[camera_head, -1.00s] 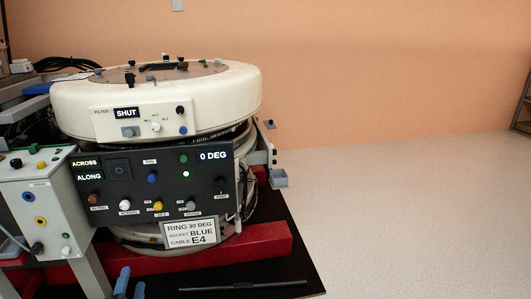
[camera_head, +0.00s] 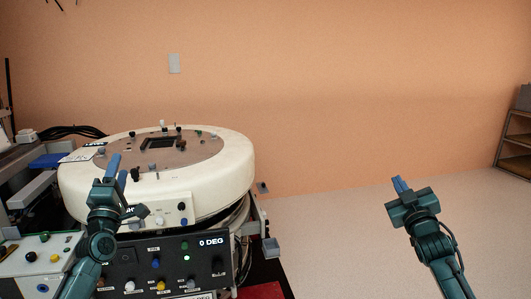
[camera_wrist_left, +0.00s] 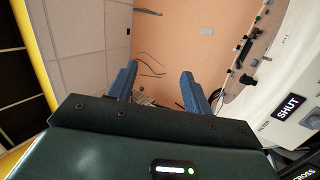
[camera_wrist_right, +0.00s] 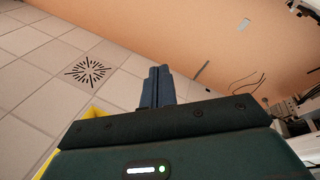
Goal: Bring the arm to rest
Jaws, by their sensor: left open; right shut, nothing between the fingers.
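My left gripper (camera_head: 118,168) is raised in front of the left part of the white round gantry ring (camera_head: 235,180), with its blue fingers pointing up. In the left wrist view its two fingers (camera_wrist_left: 158,88) stand apart with nothing between them. My right gripper (camera_head: 399,184) is raised over the bare floor at the right, far from the machine. In the right wrist view its fingers (camera_wrist_right: 158,86) are together and empty. My left arm hides part of the ring's front and its filter panel, which reads SHUT (camera_wrist_left: 289,107) in the left wrist view.
A black control panel (camera_head: 160,267) under the ring reads 0 DEG. A shelf (camera_head: 516,145) stands at the far right. The floor between machine and shelf is clear.

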